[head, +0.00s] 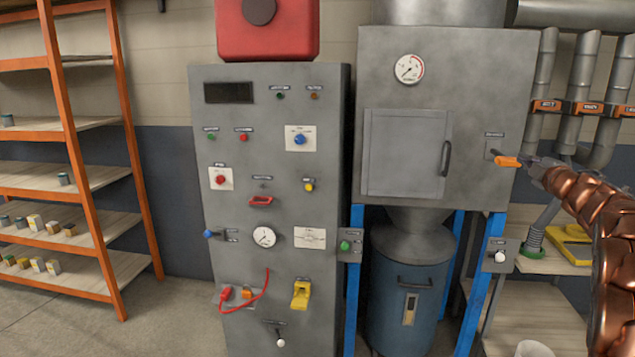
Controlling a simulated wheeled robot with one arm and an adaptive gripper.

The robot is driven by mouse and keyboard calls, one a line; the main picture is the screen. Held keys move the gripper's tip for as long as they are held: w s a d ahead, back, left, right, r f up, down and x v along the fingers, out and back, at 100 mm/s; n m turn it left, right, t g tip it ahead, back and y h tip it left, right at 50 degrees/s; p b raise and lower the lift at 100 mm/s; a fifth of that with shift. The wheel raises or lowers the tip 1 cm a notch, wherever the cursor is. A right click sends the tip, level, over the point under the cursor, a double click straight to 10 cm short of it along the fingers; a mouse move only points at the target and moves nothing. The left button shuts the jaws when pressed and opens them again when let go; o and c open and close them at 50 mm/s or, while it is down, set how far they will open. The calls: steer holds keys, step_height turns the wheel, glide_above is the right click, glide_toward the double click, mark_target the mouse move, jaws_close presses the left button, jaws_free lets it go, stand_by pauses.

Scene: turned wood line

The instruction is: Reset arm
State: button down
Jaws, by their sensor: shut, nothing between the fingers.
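My copper-coloured arm comes in from the right edge. My gripper (535,163) is at its far end, pointing left. It looks small and narrow, shut and empty. Its tip is close to an orange-handled lever (507,160) on the right side of the grey cabinet (470,80). I cannot tell whether the tip touches the lever or only overlaps it in view. The cabinet has a round gauge (409,68) and a shut door (405,150) with a dark handle.
A grey control panel (225,300) with buttons, a gauge and a red cable stands left of the cabinet. A blue drum (385,290) sits below the cabinet between blue legs. Orange shelves (75,165) hold small boxes at left. Grey pipes (585,70) are behind my arm.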

steer(key=s+a+f+m+g, duration=0.5)
steer(key=s+a+f+g, duration=0.2)
steer(key=s, duration=1.2)
steer(key=s+a+f+m+g, duration=0.5)
steer(key=s+a+f, duration=0.6)
steer(key=s+a, duration=0.5)
steer(key=s+a+f+m+g, duration=0.5)
steer(key=s+a+f+g, duration=0.3)
steer(key=s, duration=1.5)
steer(key=a+f, duration=0.1)
steer(key=a, duration=0.3)
steer(key=shift+a+f+g, duration=0.2)
steer(key=shift+f+g, duration=0.1)
